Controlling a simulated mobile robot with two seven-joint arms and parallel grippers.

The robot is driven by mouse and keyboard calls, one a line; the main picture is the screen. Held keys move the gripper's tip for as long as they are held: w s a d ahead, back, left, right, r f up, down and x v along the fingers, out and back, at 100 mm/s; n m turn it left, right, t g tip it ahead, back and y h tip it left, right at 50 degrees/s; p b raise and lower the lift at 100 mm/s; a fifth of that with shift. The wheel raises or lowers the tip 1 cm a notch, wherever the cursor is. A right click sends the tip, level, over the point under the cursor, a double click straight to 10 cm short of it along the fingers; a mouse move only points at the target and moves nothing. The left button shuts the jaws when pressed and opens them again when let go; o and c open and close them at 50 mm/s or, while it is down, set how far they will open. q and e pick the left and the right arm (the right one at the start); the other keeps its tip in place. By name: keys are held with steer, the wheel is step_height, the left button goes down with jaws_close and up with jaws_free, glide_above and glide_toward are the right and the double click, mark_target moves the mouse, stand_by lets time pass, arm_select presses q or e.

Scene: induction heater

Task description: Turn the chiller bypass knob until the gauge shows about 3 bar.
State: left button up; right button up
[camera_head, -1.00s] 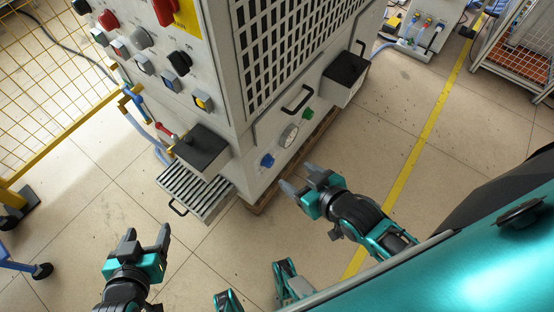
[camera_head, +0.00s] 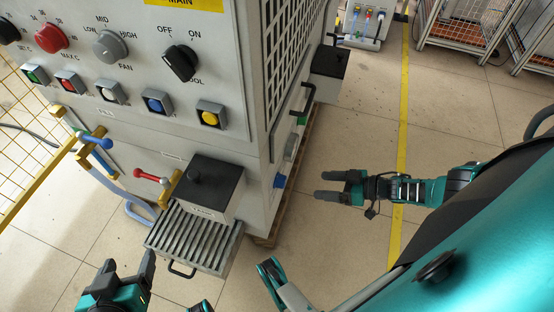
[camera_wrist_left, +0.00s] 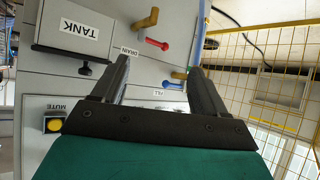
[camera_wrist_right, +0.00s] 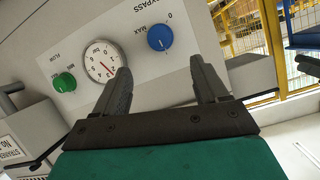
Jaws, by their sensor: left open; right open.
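The blue bypass knob (camera_wrist_right: 160,37) sits on the grey panel in the right wrist view, between the marks MAX and 0. It shows edge-on in the head view (camera_head: 280,181). The round white gauge (camera_wrist_right: 103,61) is left of it, with a red needle whose reading I cannot make out. My right gripper (camera_wrist_right: 162,69) is open and empty, apart from the knob, which appears beyond and between its fingertips. In the head view this gripper (camera_head: 323,186) is right of the cabinet's side. My left gripper (camera_head: 128,266) is open and empty, low at the left.
A green flow knob (camera_wrist_right: 64,82) is beside the gauge. The cabinet front has a tank box (camera_head: 208,183), a slatted tray (camera_head: 192,240), a red drain handle (camera_head: 152,177) and several buttons. A yellow fence (camera_head: 15,150) stands left.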

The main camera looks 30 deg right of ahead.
mark_target(281, 181)
arm_select(q)
steer(key=f+b, duration=0.1)
steer(key=b, duration=0.1)
steer(key=d+f+b, duration=0.1)
steer(key=b, duration=0.1)
steer(key=shift+w+d+h+b, duration=0.2)
steer(key=shift+w+h+b, duration=0.1)
arm_select(e)
steer(key=x, duration=1.2)
steer(key=shift+w+f, duration=0.15)
steer(key=shift+w, duration=0.1)
steer(key=shift+c, duration=0.3)
arm_select(q)
steer(key=shift+s+a+f, duration=0.1)
arm_select(e)
steer(key=c, duration=0.9)
